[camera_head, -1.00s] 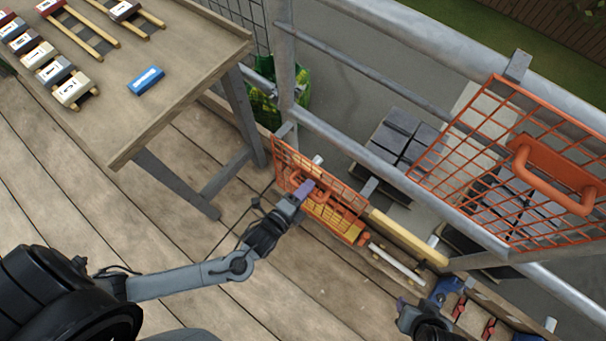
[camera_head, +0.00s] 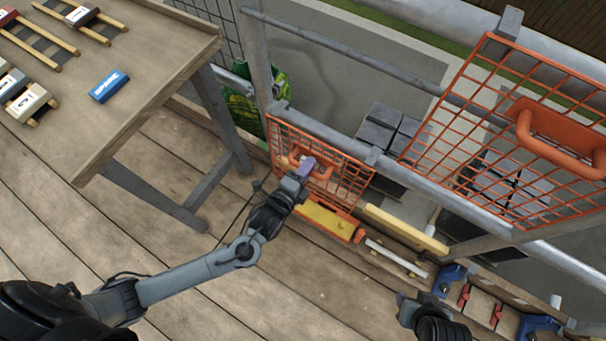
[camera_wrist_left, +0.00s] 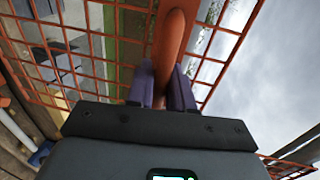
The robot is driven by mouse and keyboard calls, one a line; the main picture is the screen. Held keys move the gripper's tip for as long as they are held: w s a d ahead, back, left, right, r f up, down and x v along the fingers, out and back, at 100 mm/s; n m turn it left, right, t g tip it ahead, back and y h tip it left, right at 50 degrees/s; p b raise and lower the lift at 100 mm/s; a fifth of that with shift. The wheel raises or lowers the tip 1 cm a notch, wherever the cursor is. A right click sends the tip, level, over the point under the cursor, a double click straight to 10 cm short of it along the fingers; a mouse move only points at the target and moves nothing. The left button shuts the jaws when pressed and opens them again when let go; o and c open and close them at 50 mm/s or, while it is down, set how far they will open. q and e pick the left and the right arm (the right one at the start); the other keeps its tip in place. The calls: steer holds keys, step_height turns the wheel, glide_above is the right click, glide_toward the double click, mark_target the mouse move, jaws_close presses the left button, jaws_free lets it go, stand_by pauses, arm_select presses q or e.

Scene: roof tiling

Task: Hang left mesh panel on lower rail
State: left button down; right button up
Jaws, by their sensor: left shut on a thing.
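The left mesh panel (camera_head: 352,186) is an orange wire grid with an orange handle. It stands roughly upright beside the grey lower rail (camera_head: 420,188), its top edge close along the rail. I cannot tell whether it touches or hooks on. My left gripper (camera_head: 304,167) is shut on the handle, which also shows between the purple fingers in the left wrist view (camera_wrist_left: 170,45). My right gripper (camera_head: 402,300) is at the bottom of the head view, apart from the panel; its jaw opening is unclear.
Another orange mesh panel (camera_head: 475,140) with a handle hangs on the railing at right. An orange tray with a yellow top (camera_head: 325,220) lies below the held panel. A wooden table (camera_head: 140,85) with a blue block (camera_head: 109,87) stands left. Deck boards in front are clear.

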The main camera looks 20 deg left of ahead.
arm_select(q)
steer(key=shift+w+d+f+b, duration=0.2)
steer(key=shift+w+f+b, duration=1.3)
steer(key=shift+w+f, duration=0.35)
steer(key=shift+s+f, duration=0.1)
steer(key=shift+f, duration=0.05)
steer(key=c, duration=0.9)
jaws_free()
